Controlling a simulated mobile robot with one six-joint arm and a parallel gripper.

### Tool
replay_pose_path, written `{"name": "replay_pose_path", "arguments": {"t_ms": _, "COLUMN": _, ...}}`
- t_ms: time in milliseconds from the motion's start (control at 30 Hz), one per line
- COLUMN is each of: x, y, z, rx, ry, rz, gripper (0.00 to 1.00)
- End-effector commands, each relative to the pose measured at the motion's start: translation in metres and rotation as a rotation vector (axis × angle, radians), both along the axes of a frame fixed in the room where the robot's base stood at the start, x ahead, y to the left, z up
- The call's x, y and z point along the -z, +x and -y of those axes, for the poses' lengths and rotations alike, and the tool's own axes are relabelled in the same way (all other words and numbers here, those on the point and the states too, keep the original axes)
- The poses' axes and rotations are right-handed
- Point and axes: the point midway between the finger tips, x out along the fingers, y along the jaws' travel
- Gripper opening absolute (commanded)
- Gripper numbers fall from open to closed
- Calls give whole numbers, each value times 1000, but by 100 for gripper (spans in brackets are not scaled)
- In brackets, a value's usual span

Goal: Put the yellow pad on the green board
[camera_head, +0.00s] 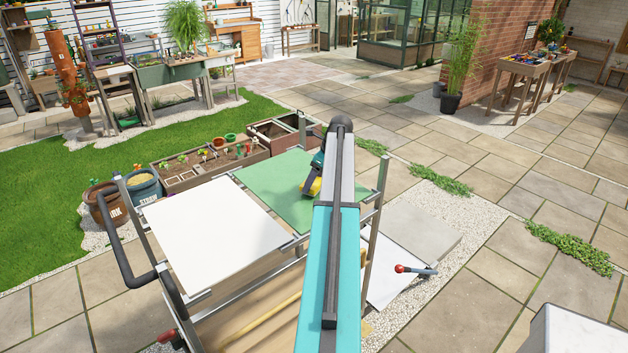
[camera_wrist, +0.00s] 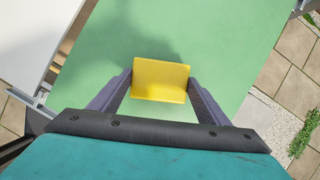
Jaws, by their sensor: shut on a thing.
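The yellow pad (camera_wrist: 160,80) is between the two fingers of my gripper (camera_wrist: 158,92) in the wrist view, and the gripper is shut on it. In the head view a part of the yellow pad (camera_head: 312,187) shows beside my arm. The green board (camera_head: 272,188) lies flat on the metal-framed stand, and the pad is over it. The green board (camera_wrist: 215,40) fills most of the wrist view behind the pad, with a soft shadow up and left of the pad. I cannot tell whether the pad touches the board. My arm hides the board's right part in the head view.
A white board (camera_head: 212,235) lies left of the green board on the same stand. Metal posts (camera_head: 382,180) rise at the stand's corners. A planter box (camera_head: 205,165) and two labelled pots (camera_head: 143,187) stand behind it. Open paving (camera_head: 470,235) lies to the right.

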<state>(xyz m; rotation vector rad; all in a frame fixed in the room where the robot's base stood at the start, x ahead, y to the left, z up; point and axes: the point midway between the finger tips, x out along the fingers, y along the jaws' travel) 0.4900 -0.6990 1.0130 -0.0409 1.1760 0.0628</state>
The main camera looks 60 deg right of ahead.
Motion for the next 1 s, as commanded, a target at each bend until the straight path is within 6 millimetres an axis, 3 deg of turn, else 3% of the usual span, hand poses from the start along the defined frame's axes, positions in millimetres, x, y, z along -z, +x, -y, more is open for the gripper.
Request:
{"name": "replay_pose_path", "arguments": {"t_ms": 633, "x": 14, "y": 1, "z": -1, "rx": -1, "ry": 0, "rz": 1, "gripper": 49}}
{"name": "replay_pose_path", "arguments": {"t_ms": 667, "x": 13, "y": 1, "z": -1, "rx": -1, "ry": 0, "rz": 0, "gripper": 75}}
{"name": "replay_pose_path", "arguments": {"t_ms": 733, "x": 13, "y": 1, "z": 0, "rx": -1, "ry": 0, "rz": 0, "gripper": 87}}
{"name": "replay_pose_path", "arguments": {"t_ms": 1000, "x": 13, "y": 1, "z": -1, "rx": -1, "ry": 0, "rz": 0, "gripper": 88}}
